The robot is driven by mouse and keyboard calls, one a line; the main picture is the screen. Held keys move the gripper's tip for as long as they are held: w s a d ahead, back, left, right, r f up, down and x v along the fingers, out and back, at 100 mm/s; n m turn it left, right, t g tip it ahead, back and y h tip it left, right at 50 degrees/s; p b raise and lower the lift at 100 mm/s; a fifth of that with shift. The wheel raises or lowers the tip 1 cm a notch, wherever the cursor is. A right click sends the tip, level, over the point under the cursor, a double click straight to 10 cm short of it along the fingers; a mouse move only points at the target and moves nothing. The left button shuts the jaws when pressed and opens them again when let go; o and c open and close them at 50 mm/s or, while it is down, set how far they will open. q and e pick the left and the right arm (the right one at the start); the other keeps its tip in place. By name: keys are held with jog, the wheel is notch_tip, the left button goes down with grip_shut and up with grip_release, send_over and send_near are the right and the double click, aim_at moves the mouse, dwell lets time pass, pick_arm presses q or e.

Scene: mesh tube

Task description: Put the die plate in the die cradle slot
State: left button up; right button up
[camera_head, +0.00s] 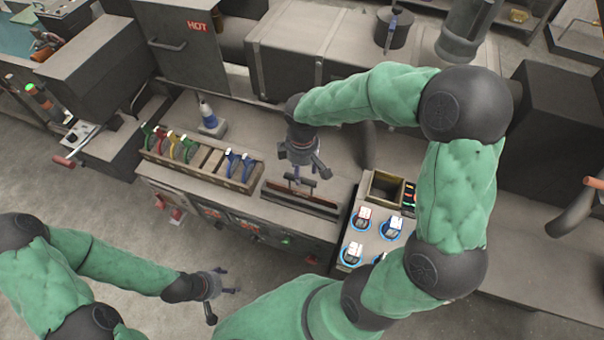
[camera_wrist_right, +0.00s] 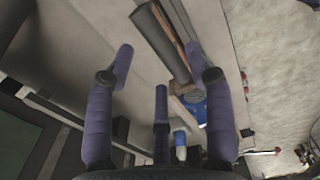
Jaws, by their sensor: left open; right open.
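A wooden rack (camera_head: 205,160) on the bench holds upright pieces with green, red, yellow and blue tops; I cannot tell which is the die plate. A long dark holder with a slot (camera_head: 300,202), likely the die cradle, lies right of the rack, with a reddish-brown bar along it. It seems to show in the right wrist view (camera_wrist_right: 160,42). My right gripper (camera_head: 308,172) is open and empty, above and behind the holder. Its spread fingers show in the right wrist view (camera_wrist_right: 160,75). My left gripper (camera_head: 213,297) is open and empty, low in front of the bench.
A blue and white bottle (camera_head: 208,118) stands behind the rack. A panel with several round blue-ringed dials (camera_head: 357,250) and an open square bin (camera_head: 384,188) are right of the holder. A grey machine marked HOT (camera_head: 180,45) stands behind.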

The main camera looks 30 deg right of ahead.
pick_arm(q)
jog(key=shift+r+p, duration=0.55)
jog(key=shift+r, duration=0.15)
pick_arm(e)
notch_tip(320, 180, up, 8)
jog(key=shift+f, duration=0.25)
